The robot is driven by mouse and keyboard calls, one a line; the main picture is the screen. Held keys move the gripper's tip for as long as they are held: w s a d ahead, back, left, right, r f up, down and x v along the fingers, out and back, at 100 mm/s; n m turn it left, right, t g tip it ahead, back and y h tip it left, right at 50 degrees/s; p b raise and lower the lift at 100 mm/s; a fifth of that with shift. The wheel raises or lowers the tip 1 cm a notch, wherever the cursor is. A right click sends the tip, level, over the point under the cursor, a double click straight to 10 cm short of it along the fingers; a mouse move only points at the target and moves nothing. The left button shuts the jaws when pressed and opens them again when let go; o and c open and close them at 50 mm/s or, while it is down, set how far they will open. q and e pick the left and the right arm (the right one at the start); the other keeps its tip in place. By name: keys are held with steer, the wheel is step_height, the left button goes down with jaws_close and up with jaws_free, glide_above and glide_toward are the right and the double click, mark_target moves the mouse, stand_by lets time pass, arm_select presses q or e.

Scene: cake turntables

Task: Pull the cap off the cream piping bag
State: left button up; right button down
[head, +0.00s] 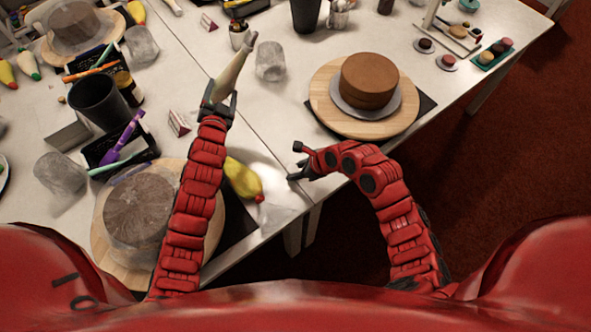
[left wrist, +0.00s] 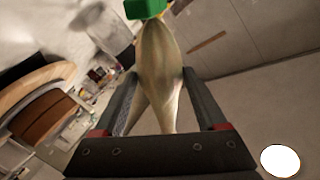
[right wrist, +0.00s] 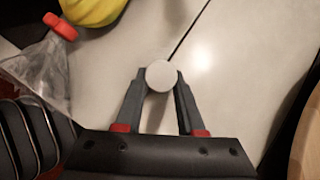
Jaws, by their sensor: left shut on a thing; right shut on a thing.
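The cream piping bag (head: 232,72) is held in my left gripper (head: 221,95), which is shut on it. The bag slants up and right, with a narrow greyish tip at its far end. It also shows between the fingers in the left wrist view (left wrist: 158,75). A green block (left wrist: 145,8) overlaps its far end there; I cannot tell whether it is attached. My right gripper (head: 296,163) is low over the near table edge, apart from the bag. In the right wrist view its fingers are shut on a small round whitish piece (right wrist: 160,74), which looks like a cap.
A yellow piping bag (head: 243,179) with a red cap lies between my arms. A brown cake (head: 369,80) stands on a turntable (head: 324,96) at the right. Another turntable (head: 108,235) is at the near left. A clear glass (head: 270,60) stands beside the held bag.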

arm_select(q)
steer(key=shift+f+b, duration=0.4)
arm_select(e)
steer(key=shift+f, duration=0.3)
steer(key=shift+c, duration=2.2)
jaws_free()
arm_select(q)
steer(key=shift+r, duration=0.1)
arm_select(e)
steer(key=shift+r, duration=0.15)
arm_select(q)
steer(key=shift+r+p, duration=1.1)
steer(key=shift+p, duration=0.1)
arm_select(e)
steer(key=shift+r, duration=2.9)
arm_select(q)
steer(key=o, duration=0.3)
steer(key=c, duration=0.4)
